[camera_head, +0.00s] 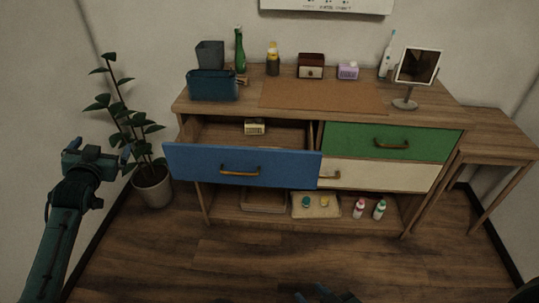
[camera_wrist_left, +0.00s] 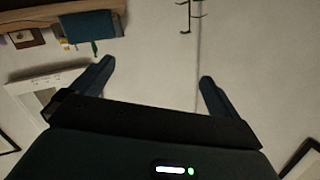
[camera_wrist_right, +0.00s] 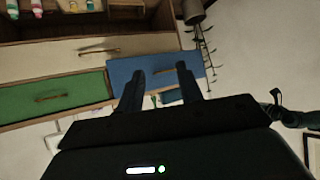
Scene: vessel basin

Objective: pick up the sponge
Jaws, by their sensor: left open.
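I cannot tell for certain which thing is the sponge. A small cream-yellow block (camera_head: 255,127) with a darker front lies inside the open blue drawer (camera_head: 240,166), towards its back; it is the likeliest one. My left gripper (camera_head: 100,150) is open and empty, left of the dresser and in front of the plant; its spread fingers show in the left wrist view (camera_wrist_left: 155,85). My right gripper (camera_head: 325,295) is only partly in view at the bottom edge. In the right wrist view (camera_wrist_right: 160,72) its fingers are apart with nothing held between them.
The wooden dresser (camera_head: 425,108) bears a blue box (camera_head: 212,86), a green bottle (camera_head: 239,50), a purple item (camera_head: 348,71) and a mirror (camera_head: 418,66). A potted plant (camera_head: 152,185) stands left. Small bottles (camera_head: 379,209) stand on the lower shelf. The floor in front is clear.

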